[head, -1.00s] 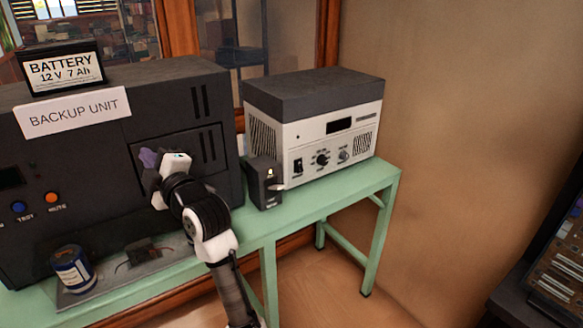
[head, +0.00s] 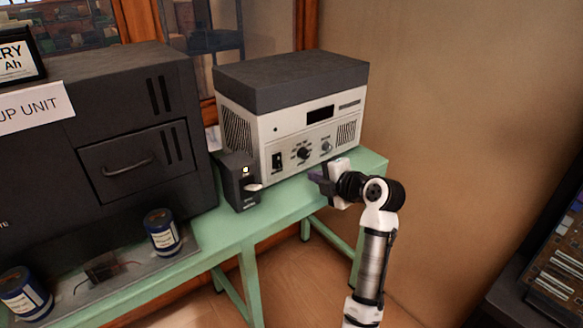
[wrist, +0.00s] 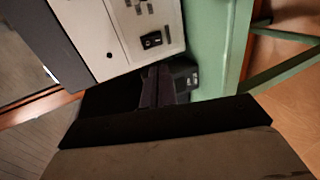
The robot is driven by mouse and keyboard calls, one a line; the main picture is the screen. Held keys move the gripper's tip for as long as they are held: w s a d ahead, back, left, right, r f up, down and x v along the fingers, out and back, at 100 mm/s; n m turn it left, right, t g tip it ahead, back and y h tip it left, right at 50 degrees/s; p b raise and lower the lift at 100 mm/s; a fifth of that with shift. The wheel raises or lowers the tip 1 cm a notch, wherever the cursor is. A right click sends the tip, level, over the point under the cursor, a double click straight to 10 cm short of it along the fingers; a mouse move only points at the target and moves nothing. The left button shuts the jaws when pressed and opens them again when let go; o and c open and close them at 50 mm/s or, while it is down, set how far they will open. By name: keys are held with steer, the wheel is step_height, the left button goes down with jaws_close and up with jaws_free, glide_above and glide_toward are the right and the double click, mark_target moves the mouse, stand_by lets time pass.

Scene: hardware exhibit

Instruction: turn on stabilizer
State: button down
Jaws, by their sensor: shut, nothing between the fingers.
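A white-fronted unit with a dark top, which I take to be the stabilizer (head: 290,123), stands on the green table. Its front has a black rocker switch (head: 278,161), knobs (head: 304,152) and a dark display (head: 320,114). The wrist view shows the panel (wrist: 115,40) tilted, with the rocker switch (wrist: 151,39) clear of the fingers. My gripper (head: 318,178) is shut and empty, in front of the unit's right side, apart from the switch. In the wrist view its dark fingers (wrist: 152,88) point toward the panel.
A small black box (head: 240,182) with a light and pale lever stands left of the stabilizer, near the switch. The large dark backup unit (head: 120,125) with a handled door is further left. Green table (head: 285,200) surface lies bare before the stabilizer.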

mark_target(280, 167)
steer(key=p+x, duration=0.5)
steer(key=x, duration=0.8)
steer(key=shift+a+r, duration=0.1)
steer(key=shift+a, duration=0.05)
steer(key=shift+w+a+f, duration=0.25)
steer(key=shift+w, duration=0.15)
steer(key=shift+f, duration=0.1)
steer(key=b, duration=0.2)
steer(key=shift+w+f+b, duration=0.1)
steer(key=shift+f+b, duration=0.2)
steer(key=shift+f, duration=0.1)
steer(key=shift+r, duration=0.35)
